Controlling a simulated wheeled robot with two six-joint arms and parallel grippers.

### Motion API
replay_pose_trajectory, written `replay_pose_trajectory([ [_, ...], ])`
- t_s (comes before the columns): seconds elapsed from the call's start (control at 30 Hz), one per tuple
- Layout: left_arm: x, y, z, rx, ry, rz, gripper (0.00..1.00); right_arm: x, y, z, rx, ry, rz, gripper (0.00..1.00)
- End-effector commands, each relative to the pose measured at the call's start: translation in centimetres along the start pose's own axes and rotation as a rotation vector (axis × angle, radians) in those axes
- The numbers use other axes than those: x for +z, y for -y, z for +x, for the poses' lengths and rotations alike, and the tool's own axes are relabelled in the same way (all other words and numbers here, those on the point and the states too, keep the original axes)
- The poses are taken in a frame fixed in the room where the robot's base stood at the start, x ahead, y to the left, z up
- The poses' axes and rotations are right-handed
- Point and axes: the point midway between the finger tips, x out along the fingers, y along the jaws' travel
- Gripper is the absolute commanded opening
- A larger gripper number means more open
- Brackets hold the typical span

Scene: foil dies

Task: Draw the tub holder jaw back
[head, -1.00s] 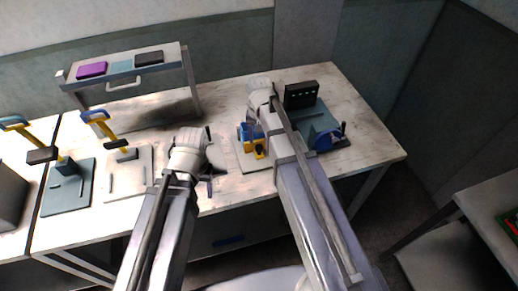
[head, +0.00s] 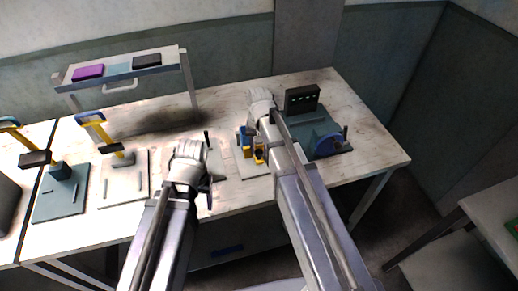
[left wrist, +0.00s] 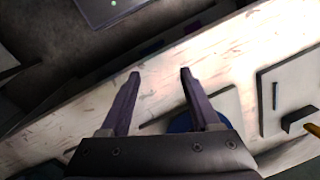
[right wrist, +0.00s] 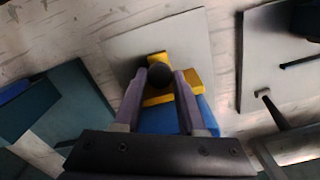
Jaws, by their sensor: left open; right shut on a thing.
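The holder is a blue block (right wrist: 165,121) with a yellow jaw (right wrist: 193,82) on a pale plate (right wrist: 125,48) in the right wrist view. A dark round knob (right wrist: 159,74) stands at the yellow part. My right gripper (right wrist: 160,78) has its fingers on both sides of this knob, shut on it. In the head view the blue and yellow parts (head: 259,153) show beside my right forearm, which hides the right fingertips. My left gripper (head: 208,166) is open and empty above the table, left of the holder. Its spread fingers (left wrist: 160,72) also show in the left wrist view.
A teal plate with a black upright block (head: 302,98) and a blue curved part (head: 328,143) stands right of the holder. Two plates with yellow-handled clamps (head: 92,117) lie at the left. A low shelf (head: 120,70) stands at the back.

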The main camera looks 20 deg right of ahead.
Motion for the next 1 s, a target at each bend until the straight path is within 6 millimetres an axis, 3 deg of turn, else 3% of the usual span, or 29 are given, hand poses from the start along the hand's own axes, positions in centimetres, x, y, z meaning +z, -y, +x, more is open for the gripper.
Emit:
replay_pose_trajectory([
  [0.1, 0.00, 0.00, 0.01, 0.000, 0.000, 0.000, 0.63, 0.01, 0.00, 0.01, 0.000, 0.000, 0.000, 0.00],
  [1.0, 0.00, 0.00, 0.01, 0.000, 0.000, 0.000, 0.63, 0.01, 0.00, 0.01, 0.000, 0.000, 0.000, 0.00],
])
